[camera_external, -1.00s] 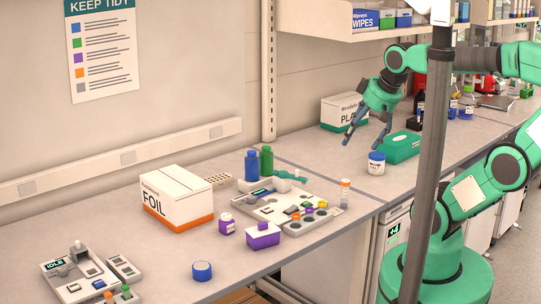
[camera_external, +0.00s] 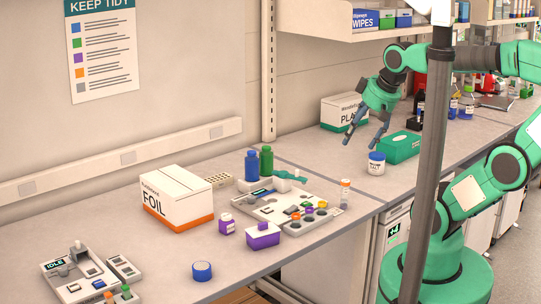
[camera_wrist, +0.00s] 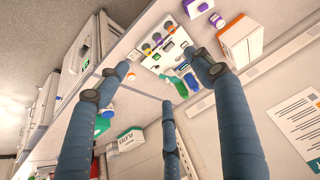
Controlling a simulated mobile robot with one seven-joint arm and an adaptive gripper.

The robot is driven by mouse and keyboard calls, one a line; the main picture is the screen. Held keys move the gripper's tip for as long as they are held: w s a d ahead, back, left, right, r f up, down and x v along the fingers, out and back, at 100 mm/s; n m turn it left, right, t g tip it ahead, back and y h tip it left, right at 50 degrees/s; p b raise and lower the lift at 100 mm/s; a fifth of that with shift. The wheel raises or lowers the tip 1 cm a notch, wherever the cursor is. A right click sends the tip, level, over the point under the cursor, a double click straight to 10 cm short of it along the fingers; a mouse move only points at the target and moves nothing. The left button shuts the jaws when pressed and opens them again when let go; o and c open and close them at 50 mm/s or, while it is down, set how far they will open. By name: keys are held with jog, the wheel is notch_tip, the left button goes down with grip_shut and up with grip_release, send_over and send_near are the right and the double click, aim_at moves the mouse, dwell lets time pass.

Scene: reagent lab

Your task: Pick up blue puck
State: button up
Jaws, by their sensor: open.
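The blue puck (camera_external: 202,271) is a short round blue piece lying on the bench near its front edge, in front of the foil box. Nothing touches it. I cannot make it out in the wrist view. My gripper (camera_external: 361,143) is open and empty, raised above the far part of the bench, well to the right of the puck and farther back. In the wrist view my gripper (camera_wrist: 160,70) shows its blue-grey fingers spread apart with nothing between them.
A white jar (camera_external: 376,164) and green box (camera_external: 402,147) are near my gripper. Bench around the puck is clear.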

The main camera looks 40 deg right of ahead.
jog(key=w+a+g+p, duration=0.1)
jog(key=w+a+g, duration=0.1)
jog(key=w+a, duration=0.75)
jog(key=m+g+p, duration=0.3)
jog(key=g, duration=0.1)
send_over(200, 265)
notch_tip(200, 265, down, 23)
jog(key=shift+r, duration=0.15)
notch_tip(200, 265, down, 8)
jog(key=shift+f+b, duration=0.25)
jog(key=shift+b, duration=0.45)
jog(key=shift+f, duration=0.1)
